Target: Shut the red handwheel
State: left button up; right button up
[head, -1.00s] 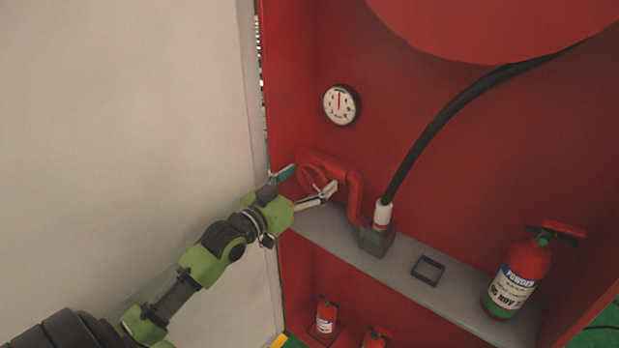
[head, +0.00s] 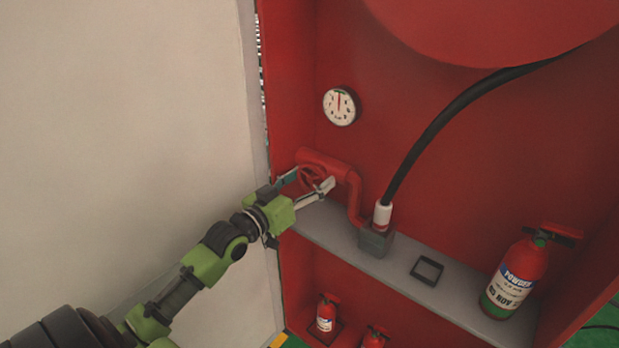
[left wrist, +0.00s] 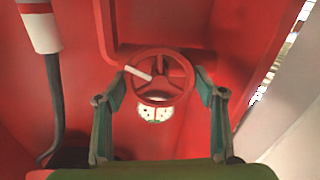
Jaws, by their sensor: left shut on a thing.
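The red handwheel (head: 312,176) sits on a red pipe (head: 334,164) inside the red cabinet. It also shows in the left wrist view (left wrist: 148,77), with spokes and a pale handle peg at its upper left. My left gripper (head: 307,182) is at the wheel, with one finger on each side of its rim. In the left wrist view the gripper's fingers (left wrist: 161,84) stand left and right of the wheel and close on it. My right gripper is in neither view.
A gauge (head: 341,106) is on the back wall. A black hose (head: 436,122) ends at a grey block (head: 376,241) on the shelf (head: 320,226). A fire extinguisher (head: 516,275) stands at the right beside a black square frame (head: 427,270). A pale panel (head: 120,120) borders the cabinet's left.

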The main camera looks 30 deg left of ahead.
pick_arm(q)
jog(key=shift+r+n+p, duration=0.2)
jog(key=shift+n+p, duration=0.75)
jog(key=shift+n, duration=0.25)
jog(key=shift+n+p, duration=0.55)
jog(key=shift+n, duration=0.35)
jog(key=n+p, duration=0.1)
jog(key=n, duration=0.3)
jog(key=shift+a+f+n+p, duration=0.1)
jog(key=shift+a+n+p, duration=0.05)
jog(key=shift+n+p, duration=0.2)
jog(key=n, duration=0.3)
jog(key=shift+f+n+p, duration=0.1)
jog(key=shift+n+p, duration=0.15)
jog(key=shift+p, duration=0.05)
jog(key=n, duration=0.3)
jog(key=shift+n, duration=0.3)
jog(key=n, duration=0.3)
jog(key=shift+f+n+p, duration=0.1)
jog(key=shift+n+p, duration=0.2)
jog(key=shift+p, duration=0.05)
jog(key=shift+f+n, duration=0.1)
jog(key=shift+n, duration=1.6)
